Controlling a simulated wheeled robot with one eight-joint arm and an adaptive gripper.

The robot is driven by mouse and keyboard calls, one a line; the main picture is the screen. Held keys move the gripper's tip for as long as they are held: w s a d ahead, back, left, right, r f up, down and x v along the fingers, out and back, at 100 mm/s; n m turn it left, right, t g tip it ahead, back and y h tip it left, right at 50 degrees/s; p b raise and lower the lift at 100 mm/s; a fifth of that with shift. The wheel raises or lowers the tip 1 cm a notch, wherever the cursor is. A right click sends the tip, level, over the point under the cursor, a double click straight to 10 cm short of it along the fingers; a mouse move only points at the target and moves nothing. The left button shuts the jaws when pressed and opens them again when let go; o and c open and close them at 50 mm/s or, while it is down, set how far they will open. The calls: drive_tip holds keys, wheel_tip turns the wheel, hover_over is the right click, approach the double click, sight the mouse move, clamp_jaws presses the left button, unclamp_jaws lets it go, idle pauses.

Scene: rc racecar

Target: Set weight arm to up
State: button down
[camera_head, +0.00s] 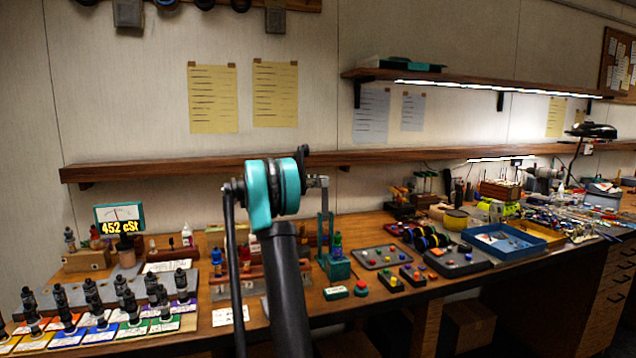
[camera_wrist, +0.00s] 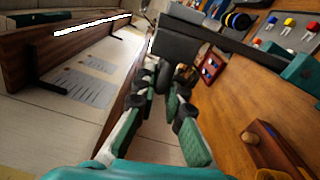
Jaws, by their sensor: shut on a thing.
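In the wrist view my gripper (camera_wrist: 163,90) has its two green-padded fingers close together at the tips. A small dark rounded piece (camera_wrist: 163,72) lies between the tips, and a dark grey block (camera_wrist: 177,46) is just beyond it. These look like part of the weight arm, though its full shape is hidden. In the head view a teal stand (camera_head: 337,268) with an upright post is on the bench, right of my arm. A small grey piece (camera_head: 318,182) shows near the post's top. My gripper is mostly hidden behind my own arm there.
A wooden ledge (camera_head: 420,154) runs along the wall behind, close to the gripper's height. A grey tray (camera_head: 380,257) with coloured pieces lies right of the stand. A rack of black bottles (camera_head: 100,310) stands at the left, and a blue tray (camera_head: 503,240) farther right.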

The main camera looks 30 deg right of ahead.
drive_tip(key=c, duration=1.6)
unclamp_jaws()
drive_tip(key=v, duration=1.2)
